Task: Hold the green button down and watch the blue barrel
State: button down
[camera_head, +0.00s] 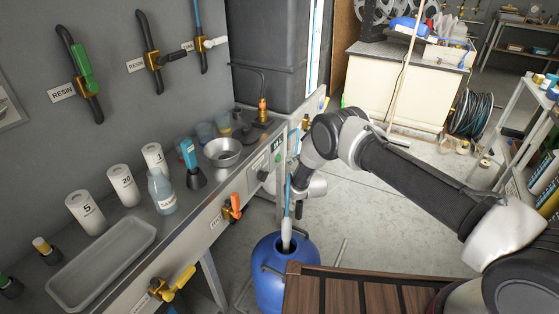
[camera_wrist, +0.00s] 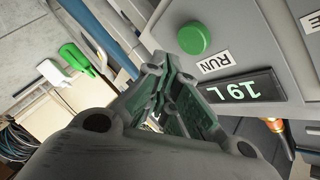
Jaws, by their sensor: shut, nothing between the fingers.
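The green button (camera_wrist: 194,38) is on a grey panel in the wrist view, beside a RUN label. A display (camera_wrist: 242,90) next to it reads 19 L. My gripper (camera_wrist: 155,72) is shut and empty, with its fingertips near the panel beside the button. The button's face shows clear of the fingers; I see no contact. In the head view, the blue barrel (camera_head: 270,289) stands on the floor below the bench end. A blue hose with a pale nozzle (camera_head: 286,230) goes down into its top opening. The liquid level inside is not visible.
The metal bench (camera_head: 122,270) at left holds numbered rolls, a bottle, a funnel (camera_head: 222,152) and a tray (camera_head: 105,262). An orange-handled valve (camera_head: 232,208) juts from its front. A wooden slatted surface (camera_head: 350,292) is in front. Open floor lies behind my arm.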

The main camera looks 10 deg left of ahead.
jog(key=d, duration=0.1)
jog(key=s+d, duration=0.1)
jog(key=d, duration=0.1)
jog(key=shift+s+d, duration=0.15)
dwell(0.4)
